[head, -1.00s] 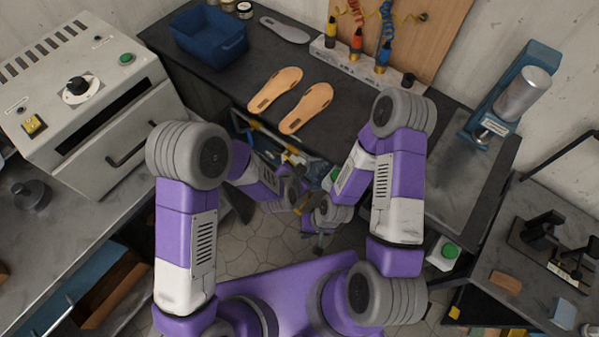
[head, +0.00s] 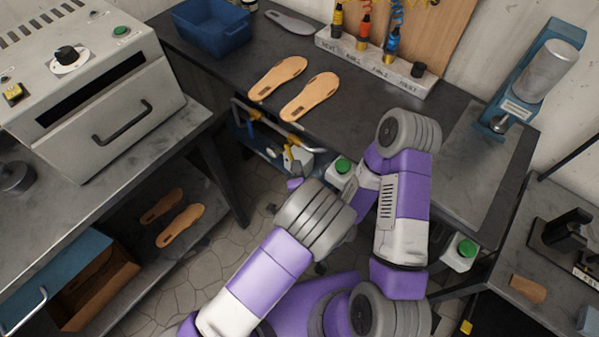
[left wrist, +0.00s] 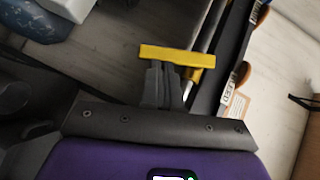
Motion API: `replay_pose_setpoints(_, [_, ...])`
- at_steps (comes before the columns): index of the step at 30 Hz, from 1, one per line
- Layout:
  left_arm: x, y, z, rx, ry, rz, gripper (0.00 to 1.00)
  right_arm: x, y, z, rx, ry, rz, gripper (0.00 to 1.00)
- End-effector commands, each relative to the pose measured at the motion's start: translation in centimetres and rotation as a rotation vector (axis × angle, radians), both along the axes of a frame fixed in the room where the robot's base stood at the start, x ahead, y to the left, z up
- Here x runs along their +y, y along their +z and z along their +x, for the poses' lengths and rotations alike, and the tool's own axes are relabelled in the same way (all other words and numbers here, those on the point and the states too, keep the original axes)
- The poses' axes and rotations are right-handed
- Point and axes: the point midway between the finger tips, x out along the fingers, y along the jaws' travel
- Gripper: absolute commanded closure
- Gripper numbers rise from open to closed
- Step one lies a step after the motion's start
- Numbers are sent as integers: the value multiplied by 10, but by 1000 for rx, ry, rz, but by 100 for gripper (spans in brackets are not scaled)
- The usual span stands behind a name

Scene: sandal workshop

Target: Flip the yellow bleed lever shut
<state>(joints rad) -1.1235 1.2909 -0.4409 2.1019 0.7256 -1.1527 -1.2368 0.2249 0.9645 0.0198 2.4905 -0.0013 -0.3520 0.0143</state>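The yellow bleed lever (left wrist: 177,56) shows in the left wrist view as a short bar lying crosswise at the tips of my left gripper (left wrist: 165,78). The gripper's two dark fingers are close together, at or touching the bar; I see no clear grip around it. In the head view my left arm reaches below the front edge of the bench. The left gripper and lever there are small and mostly hidden by my arm. My right gripper (head: 319,268) is almost wholly hidden behind my left arm, so its fingers cannot be made out.
The dark bench (head: 220,75) carries two tan insoles (head: 309,97), a blue bin (head: 213,28) and a bottle rack (head: 375,62). A green button (head: 343,165) is below the bench edge. A pale oven (head: 90,85) stands left. Open floor (head: 215,265) lies between the benches.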

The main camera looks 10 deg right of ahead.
Motion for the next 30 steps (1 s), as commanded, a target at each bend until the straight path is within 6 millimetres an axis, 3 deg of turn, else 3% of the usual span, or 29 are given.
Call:
replay_pose_setpoints(3, [0,-7,4,-82,-7,58,100,0,-12,0,0,0,0,100])
replay_pose_setpoints(9, [4,-10,9,-79,-3,52,100,0,-19,0,0,0,0,100])
replay_pose_setpoints(30, [11,-16,15,-70,1,54,100,0,-24,0,0,0,0,100])
